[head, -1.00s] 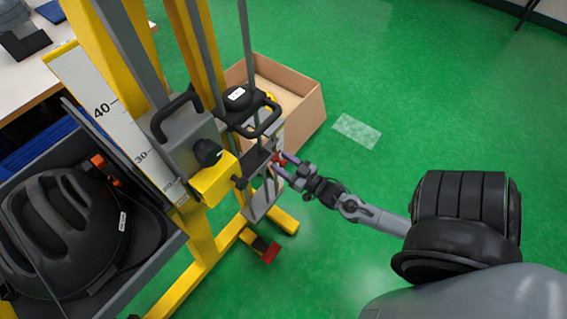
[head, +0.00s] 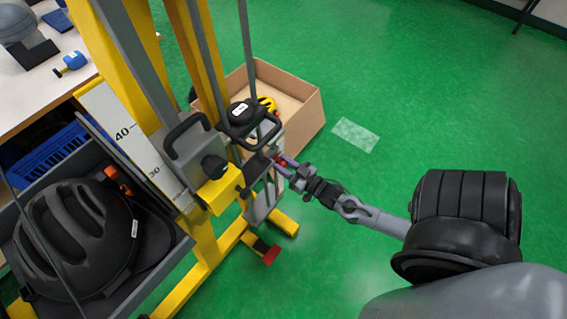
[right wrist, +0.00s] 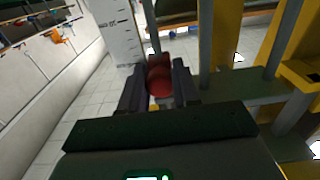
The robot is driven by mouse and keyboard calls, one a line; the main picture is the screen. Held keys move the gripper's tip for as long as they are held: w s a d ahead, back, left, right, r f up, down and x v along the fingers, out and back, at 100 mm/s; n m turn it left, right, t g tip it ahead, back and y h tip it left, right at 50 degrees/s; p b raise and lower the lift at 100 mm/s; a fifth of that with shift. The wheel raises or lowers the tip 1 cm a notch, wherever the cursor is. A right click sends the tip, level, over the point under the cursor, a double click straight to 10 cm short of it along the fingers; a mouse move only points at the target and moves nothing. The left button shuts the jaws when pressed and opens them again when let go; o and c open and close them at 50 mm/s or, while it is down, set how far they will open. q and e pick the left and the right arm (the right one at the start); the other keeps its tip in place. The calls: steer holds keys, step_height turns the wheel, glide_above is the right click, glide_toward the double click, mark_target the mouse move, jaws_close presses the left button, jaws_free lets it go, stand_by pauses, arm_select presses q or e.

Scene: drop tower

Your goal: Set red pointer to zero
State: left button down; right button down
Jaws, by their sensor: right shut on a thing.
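The red pointer (right wrist: 160,77) is between the two fingers of my right gripper (right wrist: 159,90) in the right wrist view, and the fingers are shut on it. In the head view the right gripper (head: 280,166) reaches in from the right to the drop tower, and only a bit of red shows at its tips. A white scale strip (right wrist: 117,30) with dark marks stands just beyond the gripper in the right wrist view. Its zero mark cannot be made out. My left gripper is not in view.
The yellow drop tower (head: 208,246) carries a grey carriage with a black knob (head: 214,167). A black helmet (head: 75,235) lies in a grey tray at left. A cardboard box (head: 305,121) stands behind.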

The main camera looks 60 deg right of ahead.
steer(key=shift+r, duration=0.2)
steer(key=c, duration=0.9)
jaws_free()
steer(key=shift+o, duration=0.2)
steer(key=shift+s, duration=0.1)
steer(key=s+a+p, duration=0.2)
steer(key=s+p, duration=0.1)
steer(key=s, duration=0.7)
steer(key=shift+s, duration=0.25)
steer(key=shift+o, duration=0.2)
steer(key=shift+f, duration=0.1)
